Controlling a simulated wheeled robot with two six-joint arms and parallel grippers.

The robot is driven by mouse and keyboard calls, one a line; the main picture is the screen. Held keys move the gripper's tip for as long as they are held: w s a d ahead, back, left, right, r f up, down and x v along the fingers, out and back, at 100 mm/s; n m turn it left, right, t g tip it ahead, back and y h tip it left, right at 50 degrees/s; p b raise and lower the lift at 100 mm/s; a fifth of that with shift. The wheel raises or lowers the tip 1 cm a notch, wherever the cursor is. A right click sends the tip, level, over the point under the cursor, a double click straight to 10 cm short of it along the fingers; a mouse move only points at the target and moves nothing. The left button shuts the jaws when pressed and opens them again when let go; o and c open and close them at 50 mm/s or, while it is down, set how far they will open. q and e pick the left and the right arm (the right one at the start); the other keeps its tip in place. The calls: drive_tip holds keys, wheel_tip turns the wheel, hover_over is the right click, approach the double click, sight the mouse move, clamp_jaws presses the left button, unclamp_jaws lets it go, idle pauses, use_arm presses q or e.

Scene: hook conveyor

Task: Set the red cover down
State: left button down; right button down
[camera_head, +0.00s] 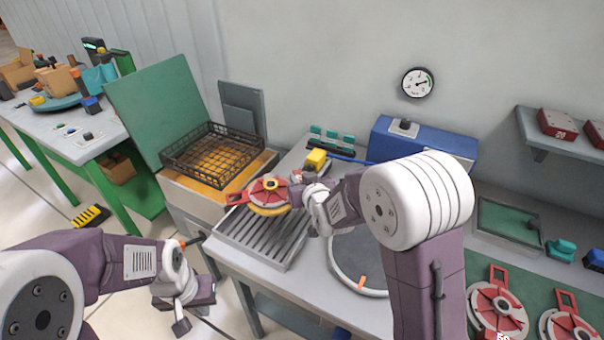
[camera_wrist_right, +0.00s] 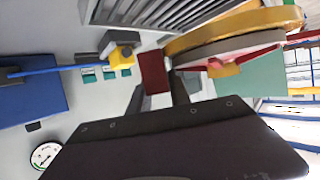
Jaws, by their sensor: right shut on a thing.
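The red cover (camera_head: 266,190) is a round red disc with a yellow rim. In the head view it is over the back part of the grey slotted rack (camera_head: 283,252); I cannot tell whether it touches the rack. My right gripper (camera_head: 297,192) is shut on it from the right. In the right wrist view the gripper (camera_wrist_right: 160,90) holds a red tab, and the cover's yellow and red edge (camera_wrist_right: 235,32) is beside it. My left gripper (camera_head: 182,312) hangs low at the lower left, away from the cover, and its jaw opening is unclear.
A black wire basket (camera_head: 215,152) stands behind the rack to the left. A yellow block (camera_head: 316,159) and a blue box (camera_head: 425,140) are at the back. A round grey plate (camera_head: 352,262) lies right of the rack. Two similar red covers (camera_head: 497,308) lie at the lower right.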

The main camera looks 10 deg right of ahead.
drive_tip(key=shift+r, duration=0.2)
drive_tip(key=shift+a+f+b, duration=0.1)
drive_tip(key=shift+f+b, duration=0.35)
drive_tip(key=shift+f, duration=0.2)
drive_tip(key=shift+f+b, duration=2.1)
drive_tip(key=shift+f, duration=0.7)
drive_tip(key=shift+f+b, duration=0.55)
drive_tip(key=c, duration=1.1)
unclamp_jaws()
drive_tip(key=shift+s+f, duration=0.1)
drive_tip(key=shift+f, duration=0.1)
drive_tip(key=v, duration=0.8)
drive_tip(key=shift+b, duration=0.4)
drive_tip(key=shift+s+r, duration=0.3)
drive_tip(key=shift+s, duration=0.15)
